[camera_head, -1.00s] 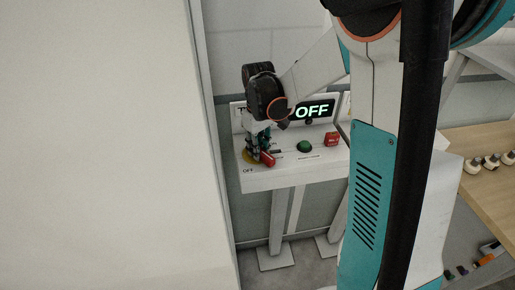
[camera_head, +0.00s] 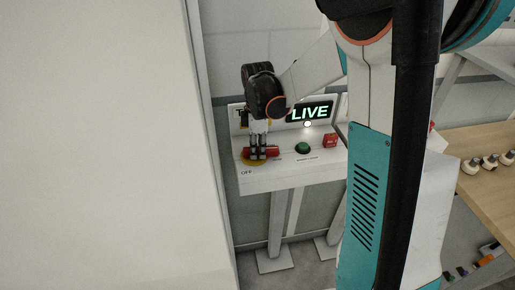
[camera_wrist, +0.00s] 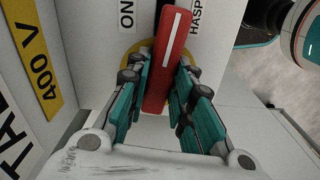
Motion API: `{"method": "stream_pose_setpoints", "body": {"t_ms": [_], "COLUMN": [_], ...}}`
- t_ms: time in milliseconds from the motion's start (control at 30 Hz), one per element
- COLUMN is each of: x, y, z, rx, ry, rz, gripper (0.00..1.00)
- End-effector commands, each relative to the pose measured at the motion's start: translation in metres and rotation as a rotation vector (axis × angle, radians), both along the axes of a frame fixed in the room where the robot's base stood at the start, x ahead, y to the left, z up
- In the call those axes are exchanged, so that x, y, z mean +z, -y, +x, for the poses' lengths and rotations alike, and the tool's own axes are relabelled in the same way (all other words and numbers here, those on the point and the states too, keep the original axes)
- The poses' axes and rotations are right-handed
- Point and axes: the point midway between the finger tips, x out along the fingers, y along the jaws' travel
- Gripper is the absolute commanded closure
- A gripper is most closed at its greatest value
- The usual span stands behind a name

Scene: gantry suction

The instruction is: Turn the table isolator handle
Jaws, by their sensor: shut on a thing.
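The red isolator handle (camera_wrist: 169,59) has a white stripe along it and sits on a yellow disc (camera_head: 246,161) at the left of the white control panel. My gripper (camera_head: 259,155) is over the handle and shut on it. In the wrist view its teal fingers (camera_wrist: 160,92) lie on both sides of the handle. The handle lies sideways along the panel in the head view, and an "ON" label (camera_wrist: 126,14) is beside it in the wrist view. The display (camera_head: 309,111) above the panel reads "LIVE", with a white lamp lit below it.
A green button (camera_head: 303,148) and a red block (camera_head: 330,140) are to the right on the panel (camera_head: 262,182). A large pale wall fills the left. A wooden bench (camera_head: 484,186) with several small fittings stands at the right.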

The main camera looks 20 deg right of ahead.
Motion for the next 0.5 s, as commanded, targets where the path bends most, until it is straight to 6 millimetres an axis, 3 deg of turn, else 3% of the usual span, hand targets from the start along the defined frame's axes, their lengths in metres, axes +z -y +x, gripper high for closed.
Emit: {"method": "stream_pose_setpoints", "body": {"t_ms": [500], "x": [-0.0001], "y": [0.0008], "z": [0.0015], "rx": [0.149], "ry": [0.000], "rz": [-0.001], "gripper": [1.00]}}
